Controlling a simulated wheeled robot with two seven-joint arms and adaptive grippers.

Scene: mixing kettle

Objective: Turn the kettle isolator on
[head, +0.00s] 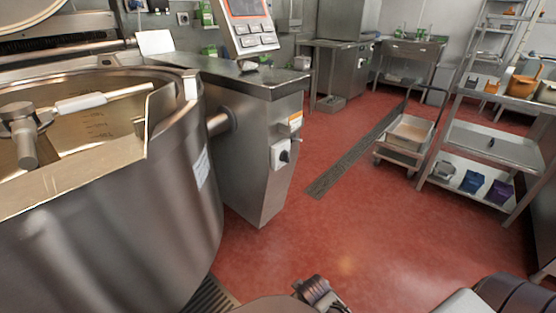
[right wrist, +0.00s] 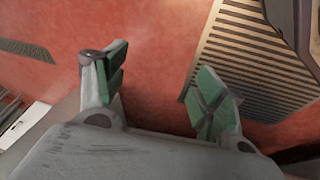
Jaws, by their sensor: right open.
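The kettle isolator (head: 283,153) is a small white box with a dark rotary knob. It is mounted on the steel pedestal beside the kettle (head: 110,245), near the middle of the head view. The knob's exact setting is too small to read. My right gripper (right wrist: 158,82) is open and empty in the right wrist view, its green-padded fingers spread above the red floor. It is well apart from the isolator, which is not in that view. In the head view a dark jointed part of mine shows at the bottom edge. I do not make out my left gripper.
An orange and white label (head: 296,121) sits just above the isolator. A tilted control panel (head: 250,28) stands on the pedestal top. Red floor lies open to the right, with a drain channel (head: 350,160), a trolley (head: 408,134) and a steel shelf rack (head: 492,146) beyond.

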